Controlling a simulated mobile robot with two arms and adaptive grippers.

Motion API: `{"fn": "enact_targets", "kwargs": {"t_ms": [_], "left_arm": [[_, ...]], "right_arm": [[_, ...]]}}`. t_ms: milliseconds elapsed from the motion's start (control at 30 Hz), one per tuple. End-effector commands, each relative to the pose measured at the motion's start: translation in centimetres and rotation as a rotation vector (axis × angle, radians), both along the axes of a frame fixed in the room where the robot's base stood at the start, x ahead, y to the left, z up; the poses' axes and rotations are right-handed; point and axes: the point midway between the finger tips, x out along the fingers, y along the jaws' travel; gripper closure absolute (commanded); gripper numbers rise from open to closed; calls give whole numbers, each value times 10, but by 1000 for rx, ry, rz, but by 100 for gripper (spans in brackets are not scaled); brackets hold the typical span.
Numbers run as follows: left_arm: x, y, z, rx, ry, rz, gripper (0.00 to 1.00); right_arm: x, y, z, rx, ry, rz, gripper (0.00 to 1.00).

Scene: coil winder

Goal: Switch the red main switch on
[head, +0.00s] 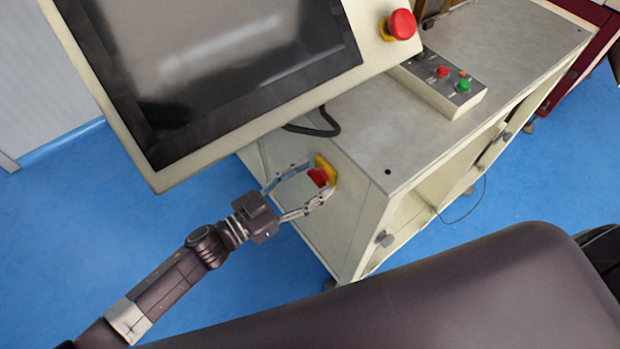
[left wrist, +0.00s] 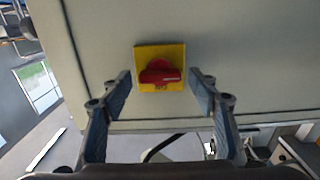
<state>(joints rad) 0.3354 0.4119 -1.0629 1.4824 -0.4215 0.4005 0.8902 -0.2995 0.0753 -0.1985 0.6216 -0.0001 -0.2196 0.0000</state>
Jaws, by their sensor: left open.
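The red main switch (head: 318,177) sits on a yellow plate (head: 327,168) on the side panel of the cream machine cabinet (head: 345,215). In the left wrist view the red switch knob (left wrist: 160,73) is centred on its square yellow plate (left wrist: 145,51), with its bar lying roughly crosswise in that picture. My left gripper (head: 312,183) is open, its fingers on either side of the switch. In the left wrist view the open fingertips (left wrist: 160,88) stand apart from the knob with a gap on both sides. My right gripper is not in view.
A large screen (head: 230,60) overhangs my left gripper. A red emergency button (head: 401,24) sits on its frame. A small control box (head: 440,82) with red and green buttons rests on the grey cabinet top (head: 375,135). Blue floor (head: 90,230) is clear at left.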

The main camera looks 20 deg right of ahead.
Motion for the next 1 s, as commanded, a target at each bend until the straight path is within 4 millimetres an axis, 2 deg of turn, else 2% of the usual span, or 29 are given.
{"fn": "enact_targets", "kwargs": {"t_ms": [167,533,767,1000], "left_arm": [[0,0,0,0,-1,0,47],[0,0,0,0,-1,1,87],[0,0,0,7,-20,1,87],[-1,0,0,43,-119,1,87]], "right_arm": [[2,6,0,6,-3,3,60],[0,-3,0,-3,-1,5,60],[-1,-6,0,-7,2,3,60],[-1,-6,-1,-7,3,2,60]]}}
